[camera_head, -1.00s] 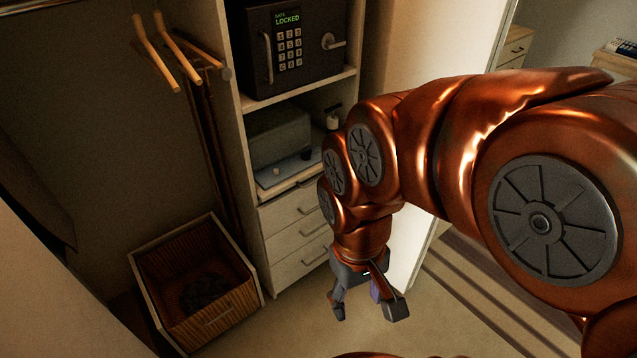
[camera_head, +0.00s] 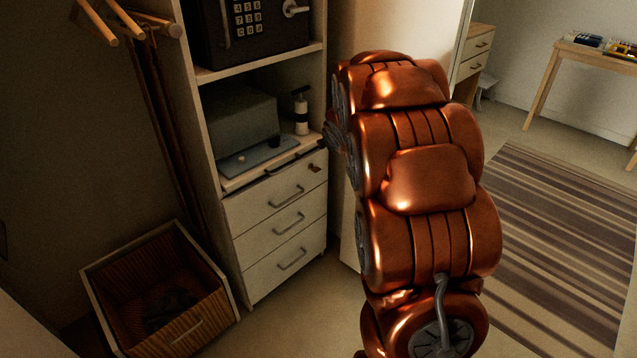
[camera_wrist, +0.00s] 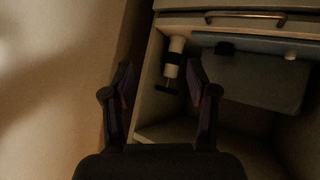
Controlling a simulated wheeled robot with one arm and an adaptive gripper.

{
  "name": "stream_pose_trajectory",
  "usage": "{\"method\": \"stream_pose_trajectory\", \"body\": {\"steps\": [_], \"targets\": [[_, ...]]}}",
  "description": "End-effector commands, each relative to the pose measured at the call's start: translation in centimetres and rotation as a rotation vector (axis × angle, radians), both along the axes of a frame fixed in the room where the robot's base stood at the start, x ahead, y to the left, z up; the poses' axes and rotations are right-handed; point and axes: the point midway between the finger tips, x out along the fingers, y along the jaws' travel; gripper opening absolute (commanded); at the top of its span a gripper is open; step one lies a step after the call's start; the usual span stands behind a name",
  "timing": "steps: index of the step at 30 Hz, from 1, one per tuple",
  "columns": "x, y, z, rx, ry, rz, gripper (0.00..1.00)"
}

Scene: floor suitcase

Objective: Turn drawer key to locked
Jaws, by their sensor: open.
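A small brown piece (camera_head: 314,168), apparently the drawer key, sits at the upper right of the top drawer front (camera_head: 262,205). It is too small to tell which way it is turned. I cannot make it out in the wrist view. My gripper (camera_wrist: 160,75) is open and empty in the wrist view, with the cabinet beyond its fingers. That view appears upside down, with the drawer handle (camera_wrist: 255,16) along the top edge. In the head view my arm hides most or all of the gripper, to the right of the drawers.
A white bottle (camera_head: 301,112) and a grey box (camera_head: 238,122) stand on the shelf above the drawers. A safe (camera_head: 252,28) is higher up. An open wooden crate (camera_head: 227,284) stands on the floor at left. A striped rug (camera_head: 560,230) lies at right.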

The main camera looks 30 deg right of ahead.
Motion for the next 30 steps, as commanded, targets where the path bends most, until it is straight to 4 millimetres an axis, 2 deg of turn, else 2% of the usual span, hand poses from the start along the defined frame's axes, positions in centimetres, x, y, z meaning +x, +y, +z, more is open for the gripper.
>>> {"method": "stream_pose_trajectory", "body": {"steps": [1, 6, 12, 17, 21, 25, 30], "targets": [[1.3, -1.3, -2.3, -0.005, -0.036, 0.016, 0.58], [5.4, -4.1, -6.1, -0.009, -0.171, 0.105, 0.58], [8.6, -6.2, -11.0, 0.021, -0.326, 0.230, 0.58], [9.7, -7.1, -15.6, 0.076, -0.444, 0.338, 0.58], [9.7, -7.3, -19.1, 0.137, -0.540, 0.429, 0.58], [9.1, -7.1, -21.5, 0.188, -0.607, 0.496, 0.58], [8.5, -6.9, -22.7, 0.228, -0.659, 0.546, 0.58]]}}
